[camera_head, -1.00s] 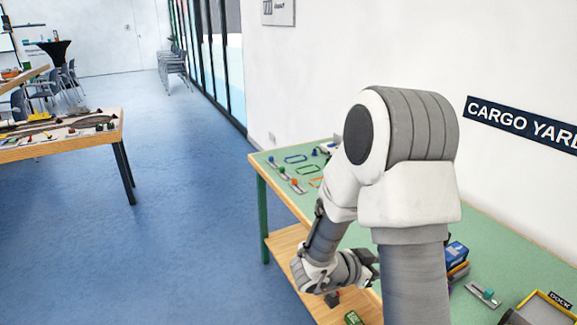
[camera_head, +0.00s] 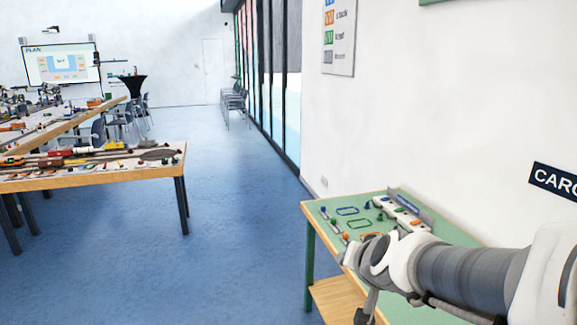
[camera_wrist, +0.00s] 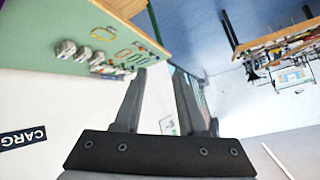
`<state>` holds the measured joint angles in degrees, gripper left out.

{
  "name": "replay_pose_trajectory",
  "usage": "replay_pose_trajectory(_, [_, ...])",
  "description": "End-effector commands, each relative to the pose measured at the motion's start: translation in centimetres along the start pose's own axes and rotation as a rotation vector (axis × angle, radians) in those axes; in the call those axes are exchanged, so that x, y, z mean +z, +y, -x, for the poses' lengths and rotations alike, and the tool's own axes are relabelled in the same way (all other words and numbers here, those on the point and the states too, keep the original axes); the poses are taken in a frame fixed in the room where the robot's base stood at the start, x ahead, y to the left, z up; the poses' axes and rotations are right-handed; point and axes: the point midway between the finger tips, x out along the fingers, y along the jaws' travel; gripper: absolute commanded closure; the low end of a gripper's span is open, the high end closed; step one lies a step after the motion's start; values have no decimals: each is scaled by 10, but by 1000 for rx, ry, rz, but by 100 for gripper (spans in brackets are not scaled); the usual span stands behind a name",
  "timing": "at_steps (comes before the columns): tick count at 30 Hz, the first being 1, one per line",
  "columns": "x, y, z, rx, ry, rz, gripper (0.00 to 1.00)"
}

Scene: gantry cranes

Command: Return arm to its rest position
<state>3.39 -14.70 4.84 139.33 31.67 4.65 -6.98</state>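My arm (camera_head: 465,275) reaches in from the right edge in the head view, bent over the green cargo-yard table (camera_head: 385,196). In the wrist view, my gripper (camera_wrist: 160,74) has its two fingers spread apart with nothing between them. The wrist picture is turned over, with the green table (camera_wrist: 150,68) at upper left, beyond the fingers. The fingertips cannot be made out clearly in the head view.
The green table has small coloured blocks, outlined slots (camera_head: 359,223) and a white rack (camera_head: 402,213). A wooden lower shelf (camera_head: 335,300) shows beneath. A model-railway table (camera_head: 90,180) stands left. Blue floor (camera_head: 240,200) between them is clear. A white wall (camera_head: 450,100) is at right.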

Motion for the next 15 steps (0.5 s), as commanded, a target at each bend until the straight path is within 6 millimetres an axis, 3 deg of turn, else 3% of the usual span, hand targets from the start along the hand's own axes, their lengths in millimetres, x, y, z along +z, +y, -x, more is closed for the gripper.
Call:
replay_pose_trajectory(1, [1, -7, 20, -18, -29, 39, 60])
replay_pose_trajectory(6, [24, -9, 73, -28, -153, 174, 60])
replay_pose_trajectory(15, [60, 26, 155, 72, -334, 346, 60])
